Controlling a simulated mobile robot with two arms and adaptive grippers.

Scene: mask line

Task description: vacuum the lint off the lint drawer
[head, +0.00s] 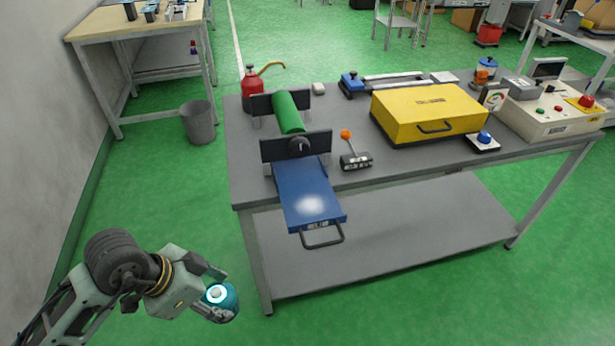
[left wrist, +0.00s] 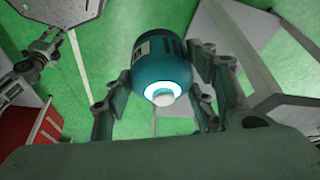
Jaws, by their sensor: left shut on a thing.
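The lint drawer (head: 305,180) is a blue tray pulled out past the table's front edge, with a black handle. A white fuzzy patch of lint (head: 311,205) lies on it near the handle. My left gripper (head: 215,290) is shut on a teal hand vacuum (head: 228,306), held low at the left, in front of the table and apart from the drawer. In the left wrist view the vacuum (left wrist: 158,70) sits between the fingers, showing a bright white ring and a pale round tip. I do not see my right gripper in the head view.
The grey table (head: 375,185) carries a green roller (head: 287,112), an orange-knobbed lever (head: 354,160), a yellow case (head: 425,115), a red can (head: 252,90) and a control box (head: 550,112). A bin (head: 198,124) stands on the floor at left. Green floor is clear between gripper and table.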

